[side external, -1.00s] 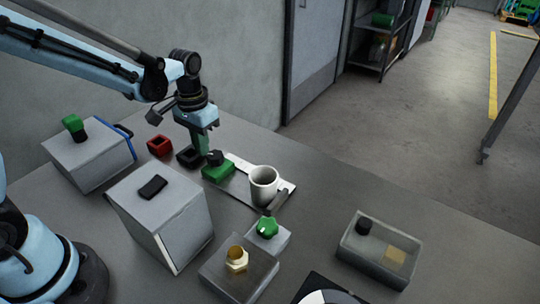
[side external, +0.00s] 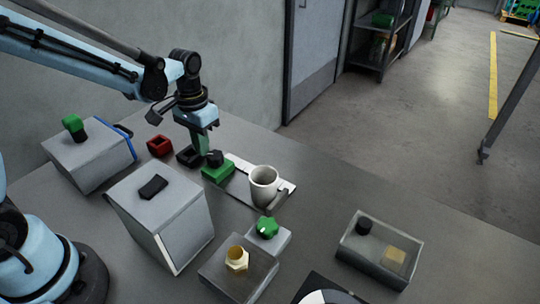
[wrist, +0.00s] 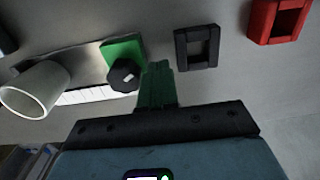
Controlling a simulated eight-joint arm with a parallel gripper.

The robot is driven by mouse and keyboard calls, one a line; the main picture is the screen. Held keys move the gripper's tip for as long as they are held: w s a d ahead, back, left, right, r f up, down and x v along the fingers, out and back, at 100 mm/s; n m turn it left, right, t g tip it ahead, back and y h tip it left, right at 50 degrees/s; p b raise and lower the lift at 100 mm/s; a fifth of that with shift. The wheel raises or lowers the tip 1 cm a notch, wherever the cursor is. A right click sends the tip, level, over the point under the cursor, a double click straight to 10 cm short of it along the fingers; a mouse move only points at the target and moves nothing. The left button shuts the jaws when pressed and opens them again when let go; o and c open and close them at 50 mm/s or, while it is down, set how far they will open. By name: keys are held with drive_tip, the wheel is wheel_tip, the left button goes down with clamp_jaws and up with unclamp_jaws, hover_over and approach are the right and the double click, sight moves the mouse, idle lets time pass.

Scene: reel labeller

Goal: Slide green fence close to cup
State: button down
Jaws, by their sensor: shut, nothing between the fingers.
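The green fence (side external: 217,172) is a low green block with a black knob (side external: 215,157) on top. It sits at the left end of a flat metal plate (side external: 237,188). It also shows in the wrist view (wrist: 122,50). The cup (side external: 264,184), pale grey and upright, stands farther right on the plate, with a gap between it and the fence. It shows at the left of the wrist view (wrist: 36,88). My gripper (side external: 203,152) is shut and empty, its green fingers pointing down just beside the fence's left side. Whether they touch it, I cannot tell.
A black square frame (side external: 187,157) and a red one (side external: 159,146) lie left of my gripper. Grey boxes (side external: 165,215) stand nearer the front. A green star knob (side external: 265,228) and a clear bin (side external: 378,250) are to the right. The table's back right is clear.

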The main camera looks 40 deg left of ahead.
sight(229, 179)
drive_tip(key=shift+f, duration=1.1)
idle(0.3)
drive_tip(key=shift+f, duration=0.35)
drive_tip(key=shift+f, duration=0.85)
drive_tip(key=shift+r, duration=0.25)
drive_tip(key=shift+r, duration=0.3)
drive_tip(key=shift+d, duration=4.65)
drive_tip(key=shift+a, duration=0.2)
drive_tip(key=shift+a+r, duration=0.1)
drive_tip(key=shift+a, duration=0.45)
